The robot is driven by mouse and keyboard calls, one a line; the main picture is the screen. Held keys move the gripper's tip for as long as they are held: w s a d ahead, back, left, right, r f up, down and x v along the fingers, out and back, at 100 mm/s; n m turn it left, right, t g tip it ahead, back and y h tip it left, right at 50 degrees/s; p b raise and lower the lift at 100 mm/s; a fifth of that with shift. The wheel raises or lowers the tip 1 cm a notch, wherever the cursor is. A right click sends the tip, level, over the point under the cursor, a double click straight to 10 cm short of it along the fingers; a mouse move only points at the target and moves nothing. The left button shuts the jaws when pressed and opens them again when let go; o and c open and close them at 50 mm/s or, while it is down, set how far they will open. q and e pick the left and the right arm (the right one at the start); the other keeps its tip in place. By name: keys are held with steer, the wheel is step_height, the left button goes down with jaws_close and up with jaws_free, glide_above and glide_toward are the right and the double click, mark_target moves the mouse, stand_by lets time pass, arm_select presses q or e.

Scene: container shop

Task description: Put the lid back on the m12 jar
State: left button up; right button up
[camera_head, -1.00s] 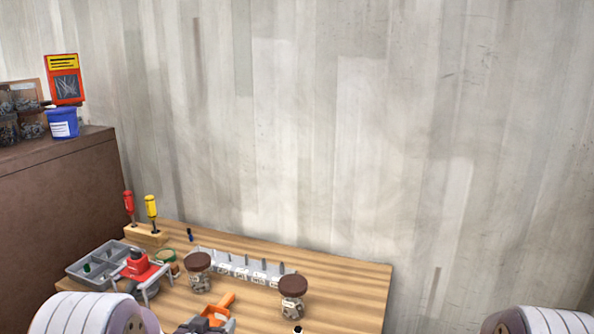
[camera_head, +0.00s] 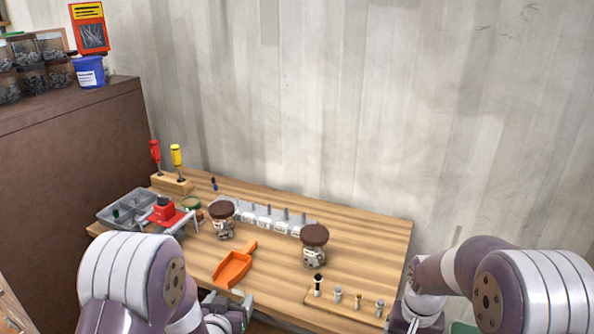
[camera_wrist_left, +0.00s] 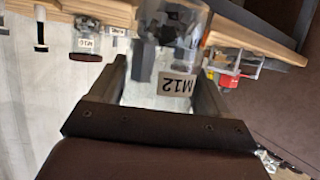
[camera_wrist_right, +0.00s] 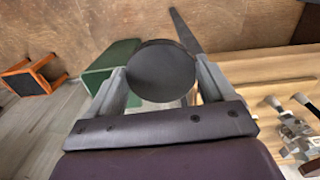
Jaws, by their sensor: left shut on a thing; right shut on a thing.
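The clear m12 jar (camera_wrist_left: 182,42), with a white M12 label (camera_wrist_left: 177,84), is between the fingers of my left gripper (camera_wrist_left: 160,75), which is shut on it. Its mouth is hard to make out. My left gripper (camera_head: 228,308) shows at the bottom of the head view, at the bench's front. My right gripper (camera_wrist_right: 162,82) is shut on a round dark brown lid (camera_wrist_right: 162,70), seen face-on in the right wrist view. In the head view, my right gripper is at the bottom edge, mostly cut off, and the lid is not visible. The jar and lid are apart.
Two other jars with brown lids, a left one (camera_head: 221,218) and a right one (camera_head: 314,243), stand on the wooden bench (camera_head: 370,232). An orange scoop (camera_head: 233,268), a rack of bolts (camera_head: 268,218), a peg strip (camera_head: 350,303) and a grey tray (camera_head: 118,212) also occupy it.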

arm_select(q)
steer(key=s+d+f+m+g+h, duration=0.1)
steer(key=s+d+f+m+h, duration=0.2)
steer(key=d+f, duration=0.3)
steer(key=s+d+f+m+g+h, duration=0.2)
steer(key=s+d+f+m+h, duration=0.2)
steer(key=d, duration=0.4)
step_height(320, 180, down, 3)
steer(key=shift+s+d+r+m+h, duration=0.15)
steer(key=shift+d+m+h, duration=0.3)
steer(key=shift+h, duration=0.45)
steer(key=shift+a, duration=0.1)
arm_select(e)
steer(key=shift+a, duration=0.1)
steer(key=a+r+m, duration=0.1)
steer(key=a, duration=2.2)
steer(key=shift+s+r, duration=0.15)
steer(key=shift+r, duration=0.05)
steer(key=shift+f, duration=0.1)
steer(key=shift+f, duration=1.9)
